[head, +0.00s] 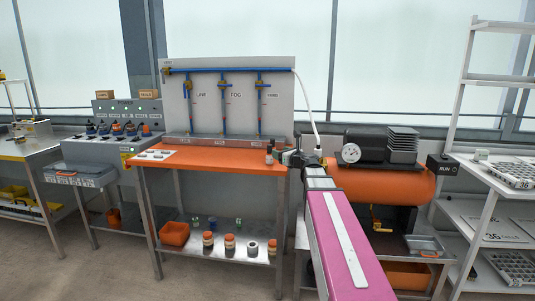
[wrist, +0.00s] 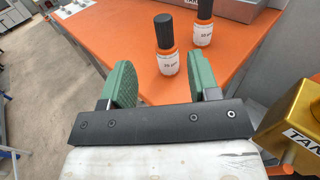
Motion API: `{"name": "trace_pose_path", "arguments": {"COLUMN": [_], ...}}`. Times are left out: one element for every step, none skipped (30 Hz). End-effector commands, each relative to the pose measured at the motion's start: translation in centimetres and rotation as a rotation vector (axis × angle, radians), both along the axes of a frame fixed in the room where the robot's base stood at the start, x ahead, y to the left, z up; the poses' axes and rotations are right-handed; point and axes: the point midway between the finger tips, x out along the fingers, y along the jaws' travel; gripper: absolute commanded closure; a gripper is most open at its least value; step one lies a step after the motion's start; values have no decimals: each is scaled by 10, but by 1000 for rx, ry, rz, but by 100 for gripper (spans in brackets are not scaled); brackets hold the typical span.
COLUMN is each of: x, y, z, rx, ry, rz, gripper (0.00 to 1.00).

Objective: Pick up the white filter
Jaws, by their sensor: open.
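My gripper (head: 288,157) is at the right end of the orange bench (head: 215,160), open and empty. In the wrist view its two green fingers (wrist: 166,85) stand apart, with an orange bottle with a black cap and white label (wrist: 168,63) just beyond the gap. A second such bottle (wrist: 204,32) stands behind it to the right. I cannot pick out the white filter for certain. A white round piece (head: 252,247) on the shelf under the bench and small pale discs on a white mat (head: 157,154) at the bench's left end are too small to identify.
A white panel with blue pipes (head: 228,100) stands behind the bench. A gold block (wrist: 298,125) is close to the gripper's right. An orange tank (head: 390,183) stands right of the bench. An orange bin (head: 174,233) is on the lower shelf. The bench's middle is clear.

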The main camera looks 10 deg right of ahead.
Motion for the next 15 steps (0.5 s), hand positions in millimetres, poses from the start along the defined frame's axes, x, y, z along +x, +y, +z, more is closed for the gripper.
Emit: {"name": "trace_pose_path", "arguments": {"x": [2,3,5,7,9,13,16,20,26,30,34,40,44,47,50], "y": [-2,-3,-3,-2,-1,1,3,4,7,9,11,14,16,18,20], "z": [4,6,7,7,7,7,6,6,6,6,6,6,6,6,6], "rx": [25,34,42,44,45,45,44,44,42,42,42,42,42,42,41], "ry": [0,1,1,1,2,3,2,2,3,3,2,2,2,2,2], "rz": [-7,-9,-11,-11,-11,-10,-10,-10,-9,-9,-9,-9,-9,-9,-9], "gripper": [44,44,44,44,44,44,44,44,44,44,44,44,44,44,44]}}
